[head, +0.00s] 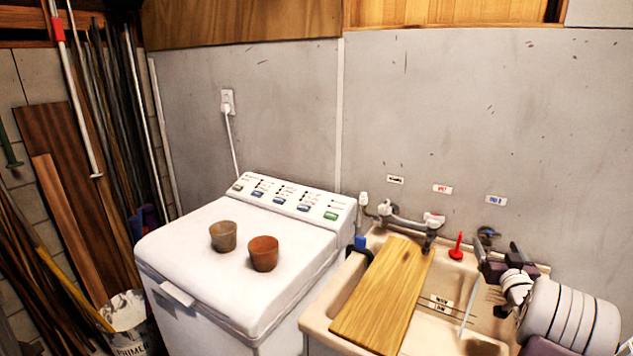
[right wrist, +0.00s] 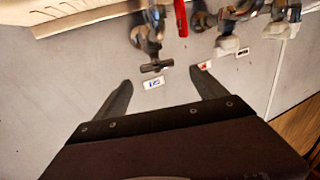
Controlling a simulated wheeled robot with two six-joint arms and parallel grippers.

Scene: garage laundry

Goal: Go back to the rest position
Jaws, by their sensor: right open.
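My right gripper (head: 497,252) is over the right part of the sink in the head view, with its arm coming in from the right edge. In the right wrist view its two dark fingers (right wrist: 161,88) are spread apart with nothing between them. The grey wall with small labels shows behind the fingers. My left gripper is not in view.
The beige sink (head: 318,322) has a wooden board (head: 385,295) across it, a red upright item (head: 456,247) on its rim and taps (head: 432,221) behind. Two pots, one brownish (head: 223,237) and one reddish (head: 263,254), stand on the white washing machine (head: 190,247).

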